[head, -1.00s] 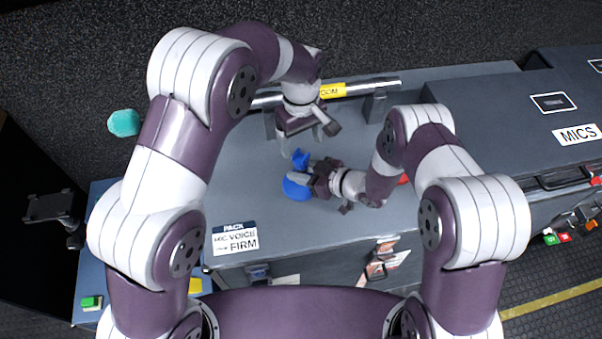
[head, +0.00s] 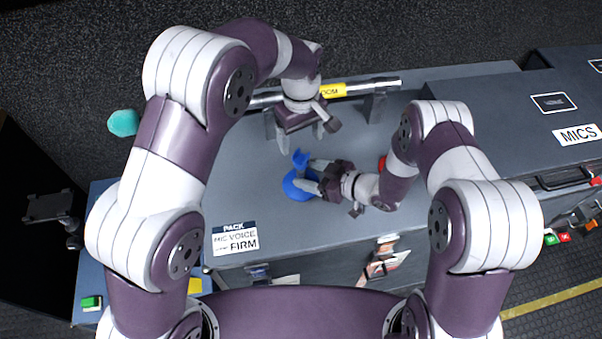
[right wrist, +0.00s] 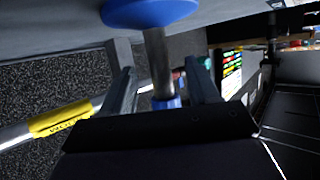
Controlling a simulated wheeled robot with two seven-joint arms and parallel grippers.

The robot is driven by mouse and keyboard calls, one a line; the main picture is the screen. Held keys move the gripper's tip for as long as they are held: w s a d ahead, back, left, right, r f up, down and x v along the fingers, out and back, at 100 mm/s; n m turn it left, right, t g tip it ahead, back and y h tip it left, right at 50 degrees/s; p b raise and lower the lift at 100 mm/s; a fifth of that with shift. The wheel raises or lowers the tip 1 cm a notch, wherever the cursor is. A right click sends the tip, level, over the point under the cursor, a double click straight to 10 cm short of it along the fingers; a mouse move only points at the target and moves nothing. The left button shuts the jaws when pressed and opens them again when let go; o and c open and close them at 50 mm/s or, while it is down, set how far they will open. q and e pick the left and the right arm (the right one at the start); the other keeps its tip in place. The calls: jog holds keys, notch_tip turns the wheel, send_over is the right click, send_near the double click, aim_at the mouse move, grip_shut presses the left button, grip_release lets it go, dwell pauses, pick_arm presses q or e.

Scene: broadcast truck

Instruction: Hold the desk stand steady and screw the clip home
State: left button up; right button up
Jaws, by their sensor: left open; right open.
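The desk stand has a round blue base (head: 297,193) on the grey worktop, and a blue clip (head: 300,158) shows at its top. In the right wrist view the blue base (right wrist: 150,10), bare metal post (right wrist: 158,62) and blue clip (right wrist: 166,103) line up between the fingers. My right gripper (head: 313,175) is open, its fingers on either side of the stand with visible gaps. My left gripper (head: 301,139) is open and empty, just beyond the stand. The right fingers partly hide the stand in the head view, so how far the clip sits on the post cannot be told.
A metal rail with a yellow label (head: 333,91) runs along the back of the worktop, close to my left gripper. A red object (head: 382,163) is partly hidden by my right arm. A PACK sign (head: 235,239) lies at the front left. The worktop left of the stand is clear.

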jog(key=v, duration=0.9)
jog(key=shift+s+d, duration=0.2)
jog(key=shift+d, duration=0.1)
